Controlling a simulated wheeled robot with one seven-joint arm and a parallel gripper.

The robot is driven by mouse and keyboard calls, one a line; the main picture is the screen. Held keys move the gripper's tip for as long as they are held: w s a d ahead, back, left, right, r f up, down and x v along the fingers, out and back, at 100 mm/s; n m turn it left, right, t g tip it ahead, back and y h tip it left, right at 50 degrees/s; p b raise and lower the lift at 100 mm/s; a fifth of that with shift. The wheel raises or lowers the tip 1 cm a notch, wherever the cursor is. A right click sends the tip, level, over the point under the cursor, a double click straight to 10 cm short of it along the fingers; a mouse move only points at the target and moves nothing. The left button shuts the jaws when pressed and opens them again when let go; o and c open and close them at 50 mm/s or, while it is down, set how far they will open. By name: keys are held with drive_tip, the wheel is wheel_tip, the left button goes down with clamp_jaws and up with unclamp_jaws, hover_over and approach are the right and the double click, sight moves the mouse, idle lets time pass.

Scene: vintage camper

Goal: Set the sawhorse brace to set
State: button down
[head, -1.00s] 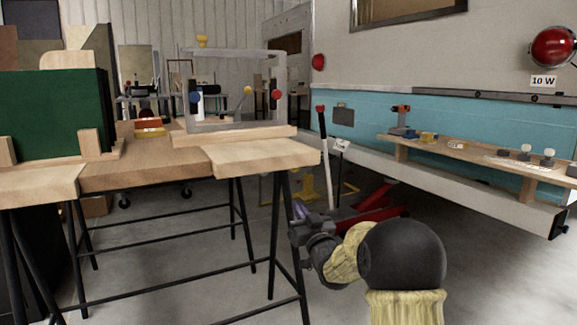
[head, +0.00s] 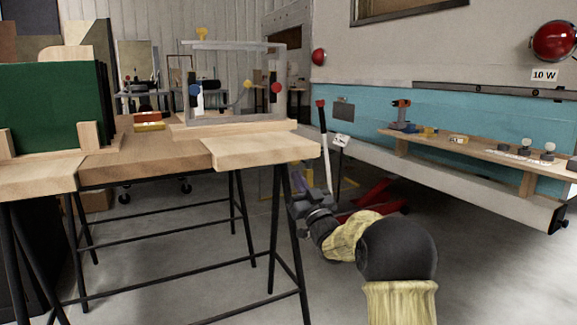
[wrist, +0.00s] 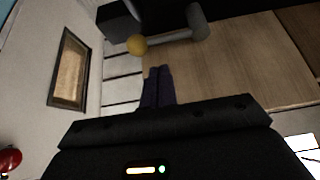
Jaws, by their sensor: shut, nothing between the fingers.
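In the wrist view a grey lever (wrist: 170,38) with a yellow ball knob (wrist: 137,44) runs from a grey pivot under the wooden worktop; I take it for the sawhorse brace. My gripper's dark fingers (wrist: 158,71) are shut and empty, just below the lever and to the right of the knob, with no clear contact. In the head view my gripper (head: 300,175) is beside the black sawhorse legs (head: 277,215), under the worktop's right end (head: 262,150). The brace cannot be made out in the head view.
A metal frame (head: 235,124) and a green panel (head: 50,110) stand on the worktop. The camper's side shelf (head: 470,154) is on the right. A red jack (head: 375,198) lies on the floor behind my arm. Open floor lies below the shelf.

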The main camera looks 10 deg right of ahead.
drive_tip(key=b+x, duration=0.2)
drive_tip(key=x, duration=0.5)
drive_tip(key=shift+b, duration=0.35)
drive_tip(key=shift+w, duration=0.15)
